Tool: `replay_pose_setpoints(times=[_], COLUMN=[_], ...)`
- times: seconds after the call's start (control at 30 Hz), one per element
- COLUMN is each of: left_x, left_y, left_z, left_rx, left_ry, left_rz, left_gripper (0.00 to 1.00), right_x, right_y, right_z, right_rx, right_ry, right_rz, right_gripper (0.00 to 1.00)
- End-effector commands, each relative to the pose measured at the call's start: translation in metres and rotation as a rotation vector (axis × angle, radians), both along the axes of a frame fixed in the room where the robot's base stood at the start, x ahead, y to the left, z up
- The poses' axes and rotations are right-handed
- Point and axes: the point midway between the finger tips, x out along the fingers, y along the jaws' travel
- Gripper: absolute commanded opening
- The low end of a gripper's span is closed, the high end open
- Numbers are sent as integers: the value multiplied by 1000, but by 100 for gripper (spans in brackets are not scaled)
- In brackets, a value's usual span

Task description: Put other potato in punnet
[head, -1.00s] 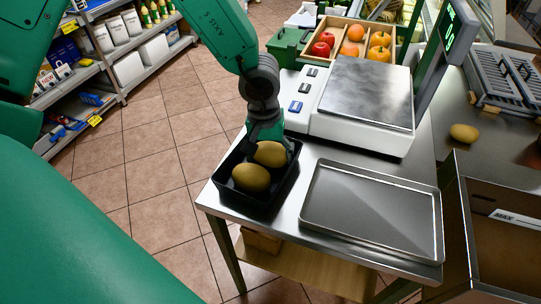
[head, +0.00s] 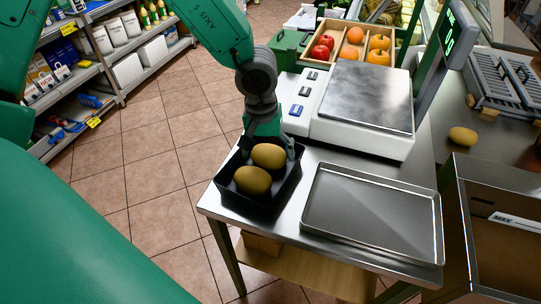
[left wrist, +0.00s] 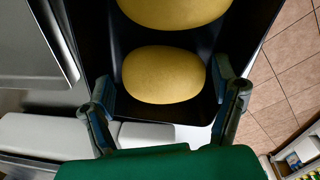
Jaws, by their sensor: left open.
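Two yellow-brown potatoes lie in a black punnet (head: 285,191) at the left corner of the steel table: a front potato (head: 252,180) and a rear potato (head: 268,156). My left gripper (head: 268,146) is over the rear end of the punnet, pointing down. In the left wrist view, its open fingers stand either side of the rear potato (left wrist: 163,75), with visible gaps. The front potato (left wrist: 172,10) is partly cut off at the top there, between the punnet's dark walls. A third potato (head: 463,136) lies on the counter at the right. My right gripper does not show.
An empty metal tray (head: 372,212) lies right of the punnet. A white scale (head: 365,95) stands behind them, with a wooden crate (head: 350,49) of tomatoes and pumpkins beyond. An open box (head: 505,225) and grey crate (head: 503,75) are at right.

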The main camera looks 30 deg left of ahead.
Motion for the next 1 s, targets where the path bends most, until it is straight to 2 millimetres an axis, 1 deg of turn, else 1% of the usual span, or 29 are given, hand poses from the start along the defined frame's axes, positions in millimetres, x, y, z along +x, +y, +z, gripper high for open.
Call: replay_pose_setpoints(times=[0.03,0.2,0.3,0.43,0.6,1.0], left_x=[0,-1,-2,-3,-4,-4], left_y=[1,3,4,3,5,6], left_z=[15,53,72,89,98,98], left_rx=[-5,-3,-3,1,2,1], left_ry=[-4,-3,-3,-3,0,0], left_rz=[3,2,1,0,0,0], left_gripper=[81,81,81,81,81,81], right_x=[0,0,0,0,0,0], right_y=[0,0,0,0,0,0], right_z=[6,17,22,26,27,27], right_rx=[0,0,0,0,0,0], right_ry=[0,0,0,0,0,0], right_rz=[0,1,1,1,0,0], right_gripper=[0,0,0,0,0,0])
